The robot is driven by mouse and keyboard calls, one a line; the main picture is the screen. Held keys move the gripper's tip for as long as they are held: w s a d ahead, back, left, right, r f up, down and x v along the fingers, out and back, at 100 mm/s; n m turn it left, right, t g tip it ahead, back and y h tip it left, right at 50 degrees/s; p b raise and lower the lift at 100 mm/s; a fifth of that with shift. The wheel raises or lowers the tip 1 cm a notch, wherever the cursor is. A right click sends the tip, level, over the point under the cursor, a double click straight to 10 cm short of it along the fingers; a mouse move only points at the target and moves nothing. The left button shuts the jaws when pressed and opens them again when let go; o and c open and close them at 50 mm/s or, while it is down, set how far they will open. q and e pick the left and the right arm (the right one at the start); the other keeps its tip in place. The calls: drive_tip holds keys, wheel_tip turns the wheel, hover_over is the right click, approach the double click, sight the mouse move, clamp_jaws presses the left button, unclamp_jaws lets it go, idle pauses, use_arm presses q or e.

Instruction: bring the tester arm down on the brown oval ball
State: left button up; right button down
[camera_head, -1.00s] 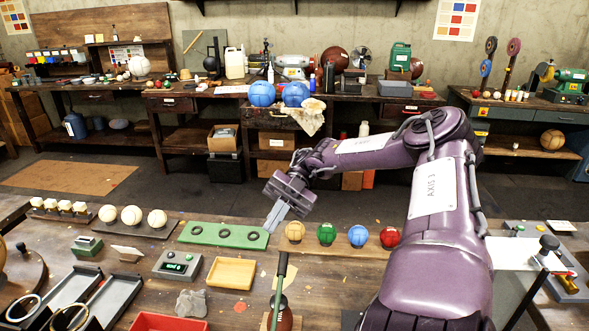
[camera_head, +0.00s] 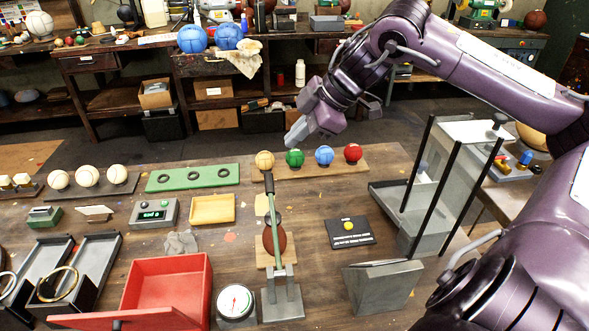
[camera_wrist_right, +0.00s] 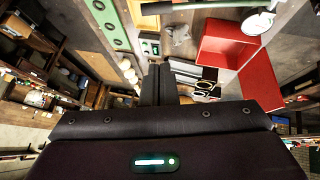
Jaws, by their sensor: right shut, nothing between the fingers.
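The tester (camera_head: 284,300) is a grey stand at the front of the table. Its green tester arm (camera_head: 273,215) has a dark handle at the far end and passes across the brown oval ball (camera_head: 281,243) in the picture. The ball sits on a small wooden base, partly hidden by the arm. I cannot tell whether the arm touches it. My right gripper (camera_head: 296,136) is shut and empty, beyond the handle and above the far table edge near the small balls. Its closed fingers (camera_wrist_right: 158,84) show in the right wrist view. My left gripper is not in view.
Yellow, green, blue and red balls (camera_head: 324,156) sit on a board behind the tester. A red box (camera_head: 165,285) and a gauge (camera_head: 236,303) stand left of it. A black card (camera_head: 350,232) and a grey frame with dark posts (camera_head: 455,195) are to the right.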

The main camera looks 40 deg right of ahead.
drive_tip(key=p, duration=0.1)
hover_over(273, 187)
drive_tip(key=f, duration=0.8)
drive_tip(key=shift+s+a+f, duration=0.2)
drive_tip(key=shift+a, duration=0.1)
drive_tip(key=shift+w+d+f+p, duration=0.1)
drive_tip(key=shift+d+f+p, duration=0.15)
drive_tip(key=shift+f, duration=0.3)
drive_tip(key=shift+w+d+f+p, duration=0.1)
drive_tip(key=shift+f+p, duration=0.25)
drive_tip(key=shift+f, duration=0.15)
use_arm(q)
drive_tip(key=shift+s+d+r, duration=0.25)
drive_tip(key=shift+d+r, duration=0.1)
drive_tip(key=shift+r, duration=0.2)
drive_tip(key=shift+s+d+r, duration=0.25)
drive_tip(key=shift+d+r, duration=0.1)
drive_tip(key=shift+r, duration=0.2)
use_arm(e)
drive_tip(key=shift+w+d+f, duration=0.1)
drive_tip(key=shift+d+f, duration=0.15)
drive_tip(key=shift+f, duration=0.45)
